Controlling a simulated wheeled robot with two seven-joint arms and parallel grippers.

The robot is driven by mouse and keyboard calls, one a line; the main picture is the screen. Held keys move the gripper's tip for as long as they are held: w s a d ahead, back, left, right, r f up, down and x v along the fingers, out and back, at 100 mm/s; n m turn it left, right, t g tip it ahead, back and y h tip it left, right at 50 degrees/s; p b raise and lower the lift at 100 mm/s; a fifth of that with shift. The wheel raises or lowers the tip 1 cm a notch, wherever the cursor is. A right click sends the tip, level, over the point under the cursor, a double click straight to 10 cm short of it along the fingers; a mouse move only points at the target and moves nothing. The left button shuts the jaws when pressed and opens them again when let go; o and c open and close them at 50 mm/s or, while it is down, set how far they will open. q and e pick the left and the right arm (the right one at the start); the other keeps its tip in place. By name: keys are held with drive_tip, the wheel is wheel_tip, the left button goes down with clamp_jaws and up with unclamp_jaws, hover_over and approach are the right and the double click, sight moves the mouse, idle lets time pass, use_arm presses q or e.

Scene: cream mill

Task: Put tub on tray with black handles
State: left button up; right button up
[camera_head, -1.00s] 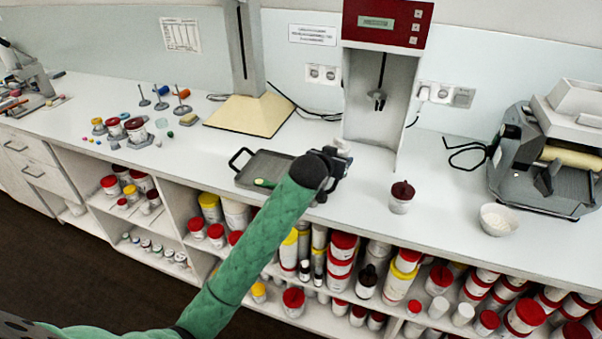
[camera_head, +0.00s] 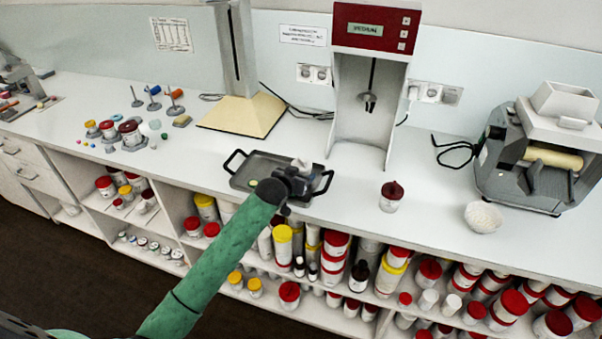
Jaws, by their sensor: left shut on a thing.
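The dark grey tray with black handles (camera_head: 262,163) lies on the white counter, left of the red-topped mixer. My left gripper (camera_head: 299,174) is over the right part of the tray and hides some of it. It is shut on a small whitish tub (camera_head: 301,163), of which only a little shows above the fingers. I cannot tell whether the tub touches the tray. A small yellow-green item shows at the tray's front edge beside my wrist. My right gripper is not in view.
The mixer (camera_head: 371,100) stands behind and right of the tray. A jar with a dark red lid (camera_head: 390,197) and a white bowl (camera_head: 483,217) stand to the right. A beige-based stand (camera_head: 243,115) is behind. Shelves of tubs (camera_head: 335,262) lie below the counter edge.

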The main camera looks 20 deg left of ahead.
use_arm(q)
drive_tip(key=shift+f, duration=0.15)
drive_tip(key=shift+f, duration=0.1)
drive_tip(key=o, duration=1.1)
drive_tip(key=shift+c, duration=0.2)
